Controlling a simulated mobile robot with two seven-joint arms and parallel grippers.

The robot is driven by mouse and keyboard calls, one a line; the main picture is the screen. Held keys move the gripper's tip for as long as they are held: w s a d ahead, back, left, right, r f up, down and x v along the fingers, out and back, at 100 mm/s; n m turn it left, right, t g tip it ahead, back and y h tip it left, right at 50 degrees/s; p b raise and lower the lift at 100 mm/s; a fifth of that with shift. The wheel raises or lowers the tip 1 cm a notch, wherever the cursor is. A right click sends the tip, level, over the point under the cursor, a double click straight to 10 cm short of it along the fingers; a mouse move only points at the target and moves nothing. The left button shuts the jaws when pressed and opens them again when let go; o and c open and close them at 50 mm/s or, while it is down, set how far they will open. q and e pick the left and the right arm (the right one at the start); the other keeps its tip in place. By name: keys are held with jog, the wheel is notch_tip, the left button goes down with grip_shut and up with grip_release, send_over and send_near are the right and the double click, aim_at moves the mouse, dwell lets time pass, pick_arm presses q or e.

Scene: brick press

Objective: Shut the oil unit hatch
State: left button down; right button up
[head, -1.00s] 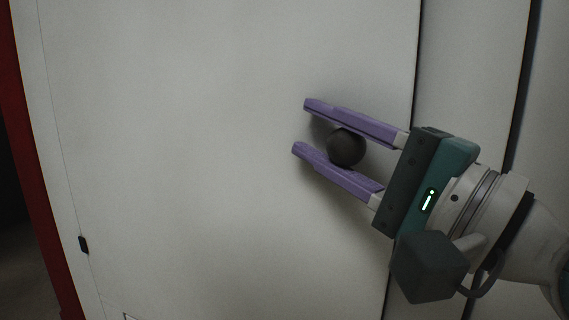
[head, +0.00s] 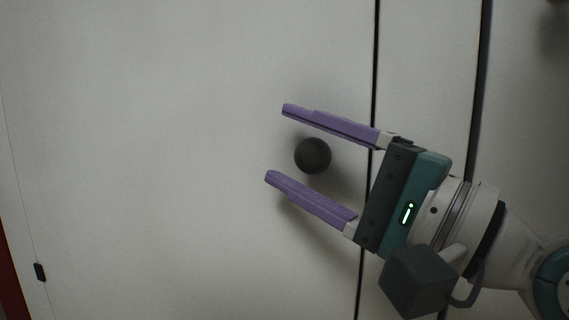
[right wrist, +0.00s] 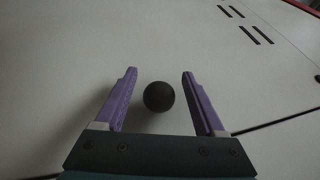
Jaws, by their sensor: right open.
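The oil unit hatch (head: 180,130) is a large pale panel that fills most of the head view. Its dark right-hand edge line runs just behind my right gripper, and the panel looks about flush with the surface beside it. A round black knob (head: 313,155) sits on the hatch near that edge. My right gripper (head: 274,143) is open, with one purple finger above the knob and one below, both apart from it. In the right wrist view the knob (right wrist: 158,97) lies between the two spread fingers. My left gripper is not in view.
A small dark hinge-like piece (head: 40,272) is at the lower left by a thin seam. A red strip (head: 12,275) shows at the lower left corner. In the right wrist view, dark slots (right wrist: 256,34) mark the pale surface.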

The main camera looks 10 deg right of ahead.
jog(key=p+v, duration=0.1)
jog(key=v, duration=0.7)
jog(key=shift+s+d, duration=0.15)
jog(key=shift+d, duration=0.05)
